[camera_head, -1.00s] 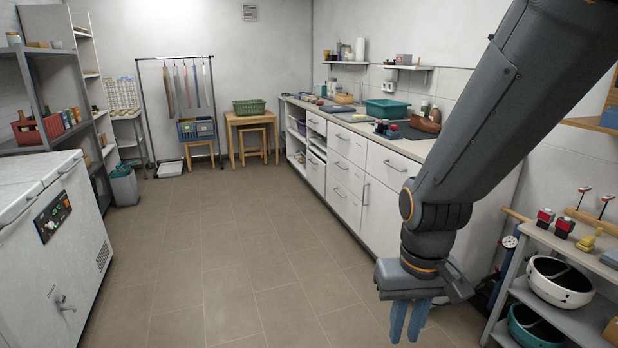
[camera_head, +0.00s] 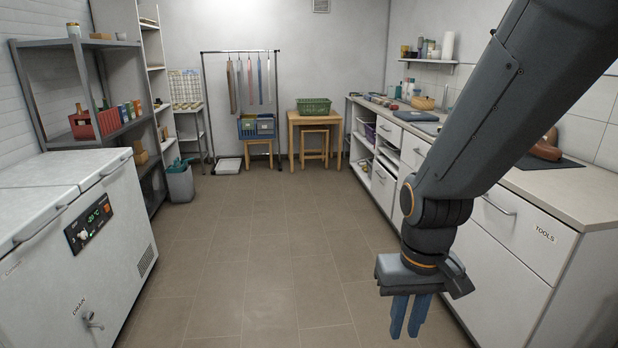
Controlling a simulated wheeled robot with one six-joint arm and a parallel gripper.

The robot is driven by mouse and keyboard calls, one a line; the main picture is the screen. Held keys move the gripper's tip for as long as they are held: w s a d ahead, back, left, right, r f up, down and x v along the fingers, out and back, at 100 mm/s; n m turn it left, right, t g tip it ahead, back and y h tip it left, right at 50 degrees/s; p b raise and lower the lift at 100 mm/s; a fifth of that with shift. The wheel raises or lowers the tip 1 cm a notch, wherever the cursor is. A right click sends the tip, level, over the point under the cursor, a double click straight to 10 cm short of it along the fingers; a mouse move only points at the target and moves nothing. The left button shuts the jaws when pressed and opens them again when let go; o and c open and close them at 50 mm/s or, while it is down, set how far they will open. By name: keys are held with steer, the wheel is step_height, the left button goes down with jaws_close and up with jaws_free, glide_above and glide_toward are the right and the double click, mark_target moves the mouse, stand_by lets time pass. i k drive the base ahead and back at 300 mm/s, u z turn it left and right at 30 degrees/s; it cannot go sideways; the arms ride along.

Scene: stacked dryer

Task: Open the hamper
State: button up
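My gripper (camera_head: 409,318) points down over the floor at the lower right, its two blue fingers side by side. Nothing shows between them, but the angle does not show whether they are open or shut. I cannot pick out a thing that is surely the hamper. A grey bin (camera_head: 181,186) with teal stuff at its top stands on the floor at the left, far from my gripper. A white chest appliance (camera_head: 120,222) with a display and two lid handles stands at the near left, its lids down.
A white counter with drawers (camera_head: 517,211) runs along the right, close to my gripper. A grey shelf (camera_head: 75,143) stands at the left. A rack with hanging strips (camera_head: 241,85), baskets and a wooden table (camera_head: 294,127) are at the back. The middle floor (camera_head: 270,255) is clear.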

mark_target(384, 182)
steer(key=u, duration=0.15)
steer(key=i, duration=3.55)
steer(key=z, duration=0.55)
steer(key=i, duration=0.9)
steer(key=z, duration=0.1)
